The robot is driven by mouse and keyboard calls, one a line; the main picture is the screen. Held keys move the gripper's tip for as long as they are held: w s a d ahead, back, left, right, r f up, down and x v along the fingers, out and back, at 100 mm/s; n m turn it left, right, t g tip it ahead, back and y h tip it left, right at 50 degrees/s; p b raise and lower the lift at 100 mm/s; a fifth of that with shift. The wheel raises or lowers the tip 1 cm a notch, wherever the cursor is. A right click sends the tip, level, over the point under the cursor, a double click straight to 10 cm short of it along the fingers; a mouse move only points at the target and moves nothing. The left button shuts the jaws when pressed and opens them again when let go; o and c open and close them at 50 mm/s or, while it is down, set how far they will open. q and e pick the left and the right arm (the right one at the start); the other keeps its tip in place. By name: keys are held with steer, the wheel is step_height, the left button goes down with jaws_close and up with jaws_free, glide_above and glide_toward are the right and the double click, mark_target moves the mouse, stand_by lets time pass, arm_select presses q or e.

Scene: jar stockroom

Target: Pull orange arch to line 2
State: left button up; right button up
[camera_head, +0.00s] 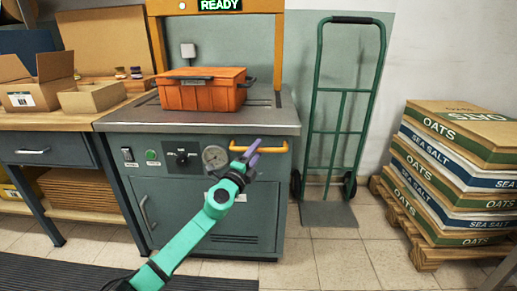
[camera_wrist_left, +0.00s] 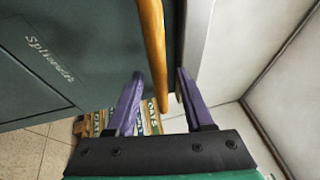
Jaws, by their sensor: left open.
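An orange arch (camera_head: 279,48) frames the back of the grey-green machine, with a lit READY sign on top. A smaller yellow-orange, arch-shaped bar (camera_head: 273,149) is on the machine's front, below the worktop's right part. My left gripper (camera_head: 255,149) is at this bar's left part, its purple fingers overlapping it in the head view. In the left wrist view the orange bar (camera_wrist_left: 152,45) runs down between the open fingers of my left gripper (camera_wrist_left: 159,76). I cannot tell whether they touch it. I cannot make out a line 2. My right gripper is not in view.
An orange crate (camera_head: 205,92) stands on the machine's worktop (camera_head: 130,119). A gauge (camera_head: 215,156) and knob are on its front. A bench (camera_head: 60,118) with cartons is left.

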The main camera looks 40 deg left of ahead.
arm_select(q)
steer(key=shift+x, duration=0.8)
jaws_close()
steer(key=shift+f, duration=0.1)
stand_by(0.7)
